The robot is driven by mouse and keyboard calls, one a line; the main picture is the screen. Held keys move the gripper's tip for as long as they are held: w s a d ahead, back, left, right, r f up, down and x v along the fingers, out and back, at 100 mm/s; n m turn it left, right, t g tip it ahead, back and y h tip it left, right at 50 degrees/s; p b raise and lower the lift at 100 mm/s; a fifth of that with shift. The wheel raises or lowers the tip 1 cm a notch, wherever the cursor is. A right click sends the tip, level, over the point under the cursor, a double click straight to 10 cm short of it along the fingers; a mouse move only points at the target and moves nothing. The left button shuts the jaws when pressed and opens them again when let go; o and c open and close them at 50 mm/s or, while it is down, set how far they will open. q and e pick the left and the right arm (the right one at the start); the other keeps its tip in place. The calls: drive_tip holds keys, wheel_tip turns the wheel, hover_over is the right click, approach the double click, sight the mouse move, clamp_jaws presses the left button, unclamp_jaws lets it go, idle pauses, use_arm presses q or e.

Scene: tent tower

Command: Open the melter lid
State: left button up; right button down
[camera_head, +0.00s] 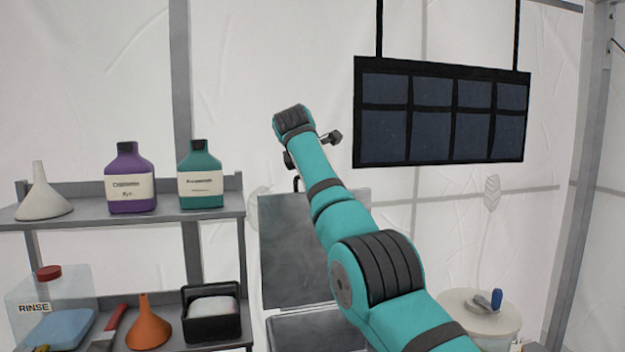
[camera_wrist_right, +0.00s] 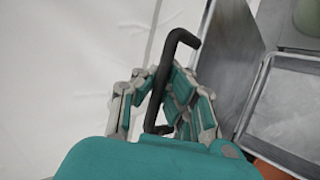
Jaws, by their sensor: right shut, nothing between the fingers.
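The melter (camera_head: 315,330) is a grey metal box at the bottom middle of the head view, partly behind my right arm. Its lid (camera_head: 285,250) stands upright at the back. In the right wrist view the lid (camera_wrist_right: 228,65) rises beside the box's rim (camera_wrist_right: 268,62). The lid's black bent handle (camera_wrist_right: 168,70) crosses in front of my right gripper (camera_wrist_right: 160,100). The gripper is shut with nothing held; whether it touches the handle is unclear. In the head view, the right arm hides most of this gripper. My left gripper is out of view.
A shelf at left holds a white funnel (camera_head: 43,195), purple bottle (camera_head: 130,180) and teal bottle (camera_head: 200,177). Below are an orange funnel (camera_head: 148,325) and a black bin (camera_head: 211,325). A dark pocket panel (camera_head: 440,112) hangs at upper right. A pale bucket (camera_head: 480,318) stands lower right.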

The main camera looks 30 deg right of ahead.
drive_tip(key=shift+w+r, duration=0.2)
drive_tip(key=shift+r, duration=0.15)
drive_tip(key=shift+r, duration=0.1)
drive_tip(key=c, duration=1.7)
unclamp_jaws()
drive_tip(key=shift+c, duration=0.2)
drive_tip(key=shift+o, duration=0.5)
drive_tip(key=shift+s, duration=0.3)
drive_tip(key=shift+w+f, duration=0.15)
drive_tip(key=shift+f, duration=0.1)
drive_tip(key=shift+a+r, duration=0.1)
